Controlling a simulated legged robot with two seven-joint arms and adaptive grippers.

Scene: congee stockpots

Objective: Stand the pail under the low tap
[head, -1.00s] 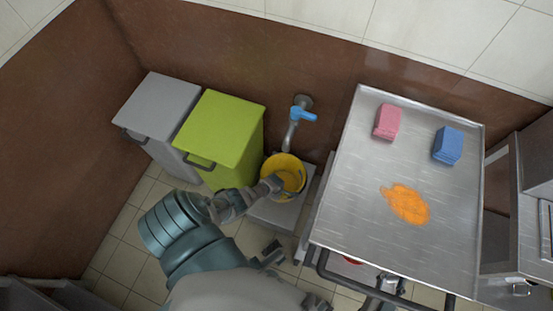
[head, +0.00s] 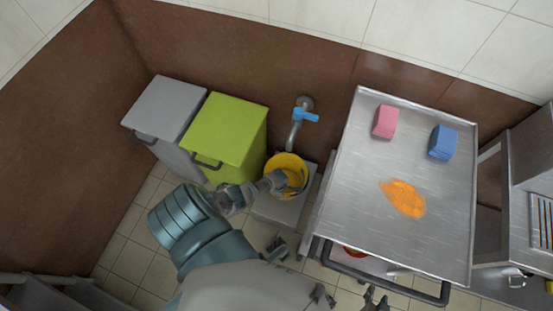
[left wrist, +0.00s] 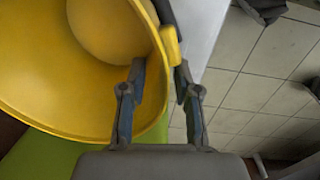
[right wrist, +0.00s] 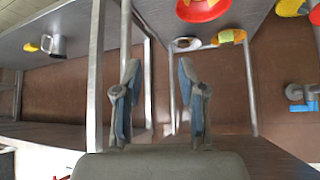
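The yellow pail (head: 295,164) stands upright on a low pale platform (head: 281,211) by the wall, beneath the low tap (head: 295,132) with its blue handle. My left gripper (head: 279,180) is at the pail's near side. In the left wrist view, the fingers of the left gripper (left wrist: 160,72) straddle the rim of the pail (left wrist: 40,85), one inside and one outside. They look apart, with a yellow tab between them. My right gripper (head: 374,301) is at the bottom edge. The right wrist view shows the right gripper (right wrist: 158,72) open and empty.
A green bin (head: 230,130) and a grey bin (head: 165,105) stand left of the pail.

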